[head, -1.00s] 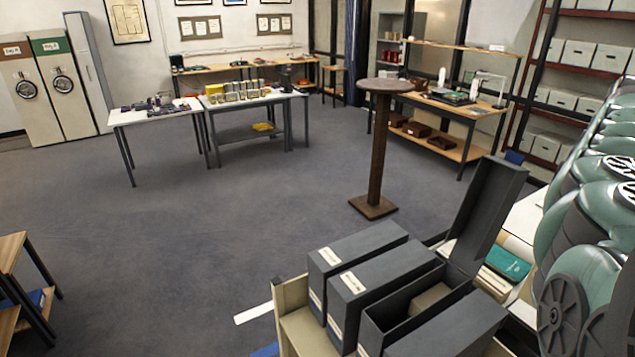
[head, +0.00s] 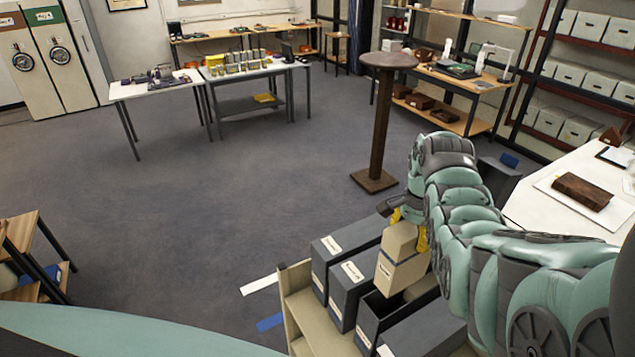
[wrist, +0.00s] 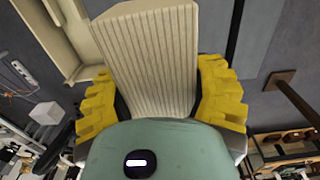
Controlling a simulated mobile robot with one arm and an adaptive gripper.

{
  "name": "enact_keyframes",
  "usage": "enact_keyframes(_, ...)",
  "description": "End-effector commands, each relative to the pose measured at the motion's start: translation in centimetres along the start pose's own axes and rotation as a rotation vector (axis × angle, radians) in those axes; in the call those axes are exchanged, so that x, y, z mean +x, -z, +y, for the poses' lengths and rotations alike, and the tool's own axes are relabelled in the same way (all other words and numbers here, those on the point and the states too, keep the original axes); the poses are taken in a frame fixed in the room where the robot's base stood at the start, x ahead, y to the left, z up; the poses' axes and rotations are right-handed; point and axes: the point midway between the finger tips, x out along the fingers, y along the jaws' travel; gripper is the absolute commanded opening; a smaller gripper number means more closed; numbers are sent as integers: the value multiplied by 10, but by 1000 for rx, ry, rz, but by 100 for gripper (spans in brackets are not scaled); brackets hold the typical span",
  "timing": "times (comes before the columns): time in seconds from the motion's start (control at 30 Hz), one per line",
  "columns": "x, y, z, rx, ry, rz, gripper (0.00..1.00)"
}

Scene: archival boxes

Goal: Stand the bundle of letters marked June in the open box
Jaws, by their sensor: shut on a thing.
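A cream bundle of letters (head: 397,268) is upright in my gripper (head: 410,228), between its yellow fingers. Its small front label is too small to read. In the wrist view the bundle's ridged side (wrist: 152,55) fills the space between the fingers (wrist: 160,98). The open dark grey box (head: 368,328) is below the bundle, in the row at the front. The bundle's lower end is at or just above the box mouth; I cannot tell whether it is inside. Something pale shows inside the box. The raised lid (head: 500,178) is partly hidden behind my arm.
Closed grey boxes (head: 352,285) stand close on the left of the open box, and another grey box (head: 425,338) on its right. A pale table (head: 540,205) with a brown book (head: 582,191) is at the right. A round-topped stand (head: 388,60) is behind.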

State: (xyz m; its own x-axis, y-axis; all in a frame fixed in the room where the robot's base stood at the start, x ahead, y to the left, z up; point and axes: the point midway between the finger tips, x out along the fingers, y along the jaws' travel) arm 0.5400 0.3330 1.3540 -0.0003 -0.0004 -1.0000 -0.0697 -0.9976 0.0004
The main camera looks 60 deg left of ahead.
Motion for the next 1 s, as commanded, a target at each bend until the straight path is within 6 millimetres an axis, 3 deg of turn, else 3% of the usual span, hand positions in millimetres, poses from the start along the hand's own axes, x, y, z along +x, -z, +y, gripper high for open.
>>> enact_keyframes(0.6,44,1,-1,-3,1,1,15)
enact_keyframes(1.0,47,1,0,-1,2,1,15)
